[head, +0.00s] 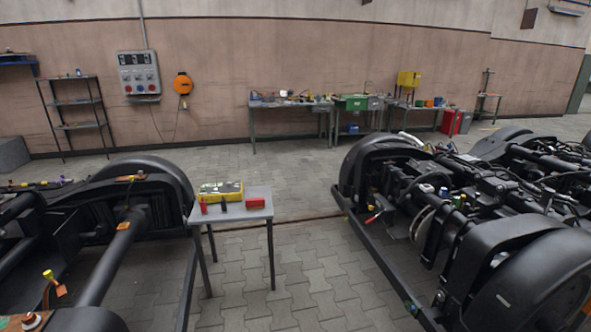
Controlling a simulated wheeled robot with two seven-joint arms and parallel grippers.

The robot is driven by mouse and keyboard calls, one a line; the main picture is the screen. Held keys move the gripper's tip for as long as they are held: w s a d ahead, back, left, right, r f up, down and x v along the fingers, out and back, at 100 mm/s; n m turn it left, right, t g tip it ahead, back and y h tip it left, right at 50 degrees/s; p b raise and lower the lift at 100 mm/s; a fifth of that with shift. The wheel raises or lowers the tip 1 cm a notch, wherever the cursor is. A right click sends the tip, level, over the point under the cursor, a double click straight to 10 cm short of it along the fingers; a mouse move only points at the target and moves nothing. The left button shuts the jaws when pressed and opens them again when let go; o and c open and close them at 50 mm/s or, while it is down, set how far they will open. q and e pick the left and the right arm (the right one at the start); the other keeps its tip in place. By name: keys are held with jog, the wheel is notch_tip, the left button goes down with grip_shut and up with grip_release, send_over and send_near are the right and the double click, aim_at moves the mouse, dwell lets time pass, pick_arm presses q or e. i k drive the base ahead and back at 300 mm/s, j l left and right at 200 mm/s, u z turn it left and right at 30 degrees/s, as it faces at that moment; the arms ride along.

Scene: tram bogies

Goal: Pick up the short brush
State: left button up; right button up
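I cannot make out the short brush for certain in the head view; small items on the tables and bogies are too small to tell apart. A small grey table (240,212) stands between the two bogies. On it are a yellow case (236,187) at the back, a red upright item (203,206) at the left, a small dark upright item (223,206) beside it and a red box (256,203) at the right. Neither of my grippers is in view.
A black bogie (124,232) stands at the left and another (440,200) at the right. Workbenches (290,104) with tools and a green cabinet (352,103) line the back wall. A shelf rack (82,126) stands back left. Paved floor (300,160) is clear behind the small table.

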aim_at(256, 203)
jog(key=i, duration=1.9)
